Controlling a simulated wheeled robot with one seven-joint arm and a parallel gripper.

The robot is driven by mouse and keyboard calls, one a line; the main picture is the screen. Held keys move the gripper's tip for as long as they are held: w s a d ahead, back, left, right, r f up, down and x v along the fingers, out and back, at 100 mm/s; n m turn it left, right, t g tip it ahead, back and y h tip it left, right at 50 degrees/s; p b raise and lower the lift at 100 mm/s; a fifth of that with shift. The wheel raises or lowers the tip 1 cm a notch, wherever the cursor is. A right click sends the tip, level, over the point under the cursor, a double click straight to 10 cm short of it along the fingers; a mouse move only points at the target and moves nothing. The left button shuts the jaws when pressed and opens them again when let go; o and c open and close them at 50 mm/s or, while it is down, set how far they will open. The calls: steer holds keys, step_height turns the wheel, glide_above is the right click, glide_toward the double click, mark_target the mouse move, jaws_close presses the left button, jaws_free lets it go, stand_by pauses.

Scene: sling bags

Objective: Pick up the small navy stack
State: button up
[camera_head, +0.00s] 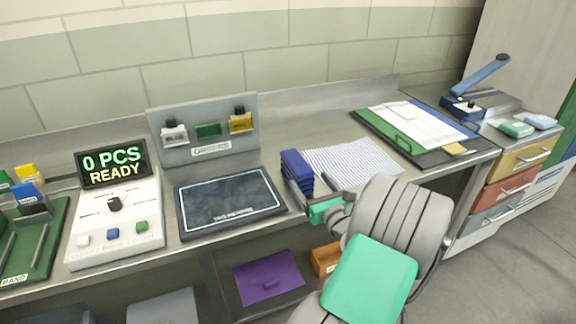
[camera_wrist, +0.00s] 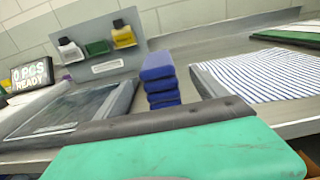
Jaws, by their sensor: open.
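The small navy stack (camera_head: 297,168) stands upright on the grey bench, between the dark mat and the striped sheet. It shows several blue layers in the wrist view (camera_wrist: 160,78), near the middle. My gripper (camera_head: 308,184) is open at the bench's front edge, with its fingers pointing at the stack. In the wrist view my gripper (camera_wrist: 166,88) has one finger on each side of the stack's line. I cannot tell whether the fingertips reach past its near face. The teal palm hides what lies below.
The dark mat (camera_head: 228,203) lies left of the stack, the striped sheet (camera_head: 352,162) right of it. A counter reading "0 PCS READY" (camera_head: 112,163) stands farther left. A clipboard (camera_head: 405,125) lies at the right.

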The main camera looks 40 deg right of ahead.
mark_target(299, 169)
steer(key=x, duration=0.8)
steer(key=shift+f+p, duration=0.2)
steer(key=shift+p, duration=0.2)
steer(key=shift+a, duration=0.1)
steer(key=shift+c, duration=0.3)
steer(key=c, duration=1.7)
